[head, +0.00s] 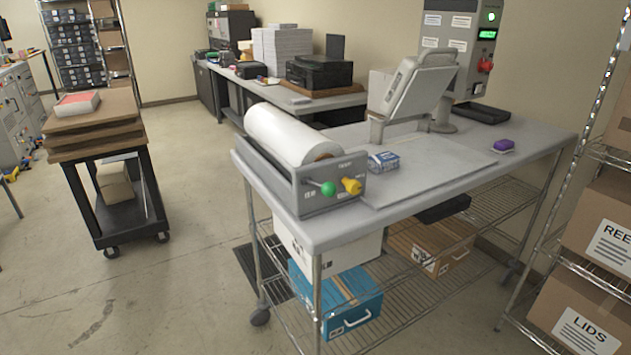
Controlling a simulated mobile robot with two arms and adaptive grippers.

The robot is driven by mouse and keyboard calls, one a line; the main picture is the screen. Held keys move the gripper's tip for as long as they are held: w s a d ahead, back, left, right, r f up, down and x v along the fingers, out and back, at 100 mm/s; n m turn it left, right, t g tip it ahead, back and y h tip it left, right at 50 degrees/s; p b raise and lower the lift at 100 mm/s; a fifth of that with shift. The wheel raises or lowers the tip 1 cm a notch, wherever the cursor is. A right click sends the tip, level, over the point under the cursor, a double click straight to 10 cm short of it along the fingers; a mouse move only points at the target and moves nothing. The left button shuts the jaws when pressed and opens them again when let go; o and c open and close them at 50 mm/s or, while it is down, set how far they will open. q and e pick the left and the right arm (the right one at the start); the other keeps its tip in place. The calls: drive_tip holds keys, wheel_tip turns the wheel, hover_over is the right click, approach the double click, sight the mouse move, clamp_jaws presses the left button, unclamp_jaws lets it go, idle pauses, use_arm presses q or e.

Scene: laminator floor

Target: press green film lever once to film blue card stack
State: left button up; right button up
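The green film lever (327,188) is a round green knob on the front of a grey film dispenser (318,204). A yellow knob (352,186) sits just to its right. A white film roll (287,133) lies in the dispenser at the left end of the grey worktable. A small blue and white stack (383,161), which looks like the blue card stack, sits on the table behind and right of the yellow knob. Neither of my grippers is in view.
A black cart (148,190) with cardboard stands at left. A shelf with cartons (603,228) stands at right. Floor (185,275) between cart and table is clear.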

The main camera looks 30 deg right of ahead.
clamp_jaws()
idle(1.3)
